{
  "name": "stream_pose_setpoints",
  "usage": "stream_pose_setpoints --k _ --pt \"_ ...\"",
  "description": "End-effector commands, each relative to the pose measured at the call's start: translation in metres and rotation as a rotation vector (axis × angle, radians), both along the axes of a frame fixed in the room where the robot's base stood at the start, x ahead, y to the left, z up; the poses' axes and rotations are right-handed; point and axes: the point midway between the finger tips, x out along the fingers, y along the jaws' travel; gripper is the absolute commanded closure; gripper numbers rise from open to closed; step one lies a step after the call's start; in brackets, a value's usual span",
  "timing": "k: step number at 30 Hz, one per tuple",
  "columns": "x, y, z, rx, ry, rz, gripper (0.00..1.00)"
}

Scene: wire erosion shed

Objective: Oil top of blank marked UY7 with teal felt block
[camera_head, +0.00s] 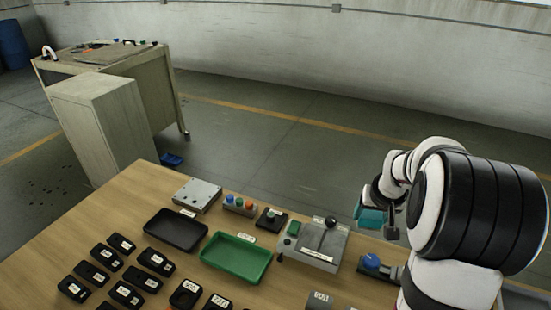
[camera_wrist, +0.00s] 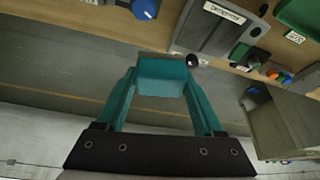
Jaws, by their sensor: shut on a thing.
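My gripper (camera_wrist: 161,92) has two teal fingers and is shut on a teal block (camera_wrist: 165,76), which sits between the fingertips in the wrist view. In the head view my gripper (camera_head: 372,212) hangs at the right, beyond the table's far edge. Several black blanks with white labels stand at the front left of the table, such as one blank (camera_head: 121,243) and another blank (camera_head: 186,294). Their labels are too small to read, so I cannot tell which is UY7. The blanks are not in the wrist view.
A black tray (camera_head: 176,230) and a green tray (camera_head: 236,258) lie mid-table. A grey box with a dark lever (camera_head: 318,246) stands right of them. A blue-knobbed device (camera_head: 371,262) is near my arm. A button box (camera_head: 240,206) and metal box (camera_head: 197,194) stand at the back.

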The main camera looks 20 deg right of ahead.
Motion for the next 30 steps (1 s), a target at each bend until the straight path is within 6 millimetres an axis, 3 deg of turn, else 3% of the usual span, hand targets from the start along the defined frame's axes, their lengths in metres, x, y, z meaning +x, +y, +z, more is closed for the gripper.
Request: stream_pose_setpoints --k 1,3,6,9,19,30 --pt "-0.013 -0.025 -0.013 0.002 0.004 -0.053 0.75" --pt "-0.03 -0.055 -0.028 0.0 0.004 -0.112 0.75" --pt "-0.05 -0.084 -0.044 -0.002 0.004 -0.177 0.75" --pt "-0.063 -0.101 -0.053 -0.006 0.003 -0.212 0.75" --pt "-0.068 -0.106 -0.067 -0.006 0.003 -0.222 0.75" --pt "-0.067 -0.105 -0.1 -0.005 0.004 -0.222 0.75"
